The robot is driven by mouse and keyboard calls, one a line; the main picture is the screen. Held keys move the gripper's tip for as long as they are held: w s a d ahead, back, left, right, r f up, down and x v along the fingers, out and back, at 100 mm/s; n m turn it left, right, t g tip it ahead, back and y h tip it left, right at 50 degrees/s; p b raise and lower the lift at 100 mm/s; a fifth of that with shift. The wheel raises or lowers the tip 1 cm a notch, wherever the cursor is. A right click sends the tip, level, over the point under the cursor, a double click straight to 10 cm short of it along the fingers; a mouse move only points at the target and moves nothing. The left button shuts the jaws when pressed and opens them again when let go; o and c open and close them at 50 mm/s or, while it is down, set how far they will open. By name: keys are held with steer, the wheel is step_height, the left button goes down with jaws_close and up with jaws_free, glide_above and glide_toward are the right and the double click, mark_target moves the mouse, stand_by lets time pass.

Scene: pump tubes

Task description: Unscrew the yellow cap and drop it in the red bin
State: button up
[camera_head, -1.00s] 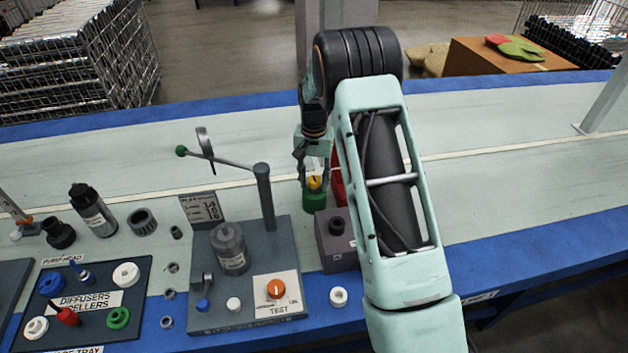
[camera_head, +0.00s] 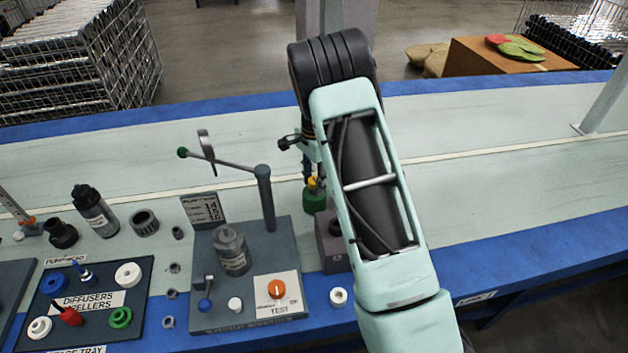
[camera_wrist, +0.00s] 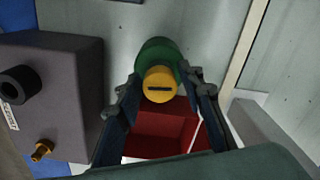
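The yellow cap (camera_wrist: 160,84), round with a dark slot across it, sits on a green body (camera_wrist: 157,50) in the wrist view. In the head view the cap (camera_head: 313,182) and green body (camera_head: 314,202) show small beside my arm. My gripper (camera_wrist: 160,82) has one finger on each side of the cap, with a narrow gap visible on both sides. In the head view my gripper (camera_head: 309,168) is partly hidden at the cap. The red bin (camera_wrist: 165,128) lies beyond and below the fingers in the wrist view; my arm hides it in the head view.
A dark grey box (camera_wrist: 55,90) with a black knob stands close left of the gripper. A post with a green-tipped lever (camera_head: 263,190) rises left of the cap, on a grey test plate (camera_head: 205,320). The bench (camera_head: 480,180) is clear to the right.

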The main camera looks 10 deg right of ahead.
steer(key=m+p, duration=0.1)
steer(key=m, duration=0.5)
jaws_close()
steer(key=shift+w, duration=0.1)
stand_by(0.3)
steer(key=shift+n, duration=1.7)
steer(key=shift+d+n+b, duration=0.1)
steer(key=shift+n+b, duration=0.35)
steer(key=shift+n, duration=1.35)
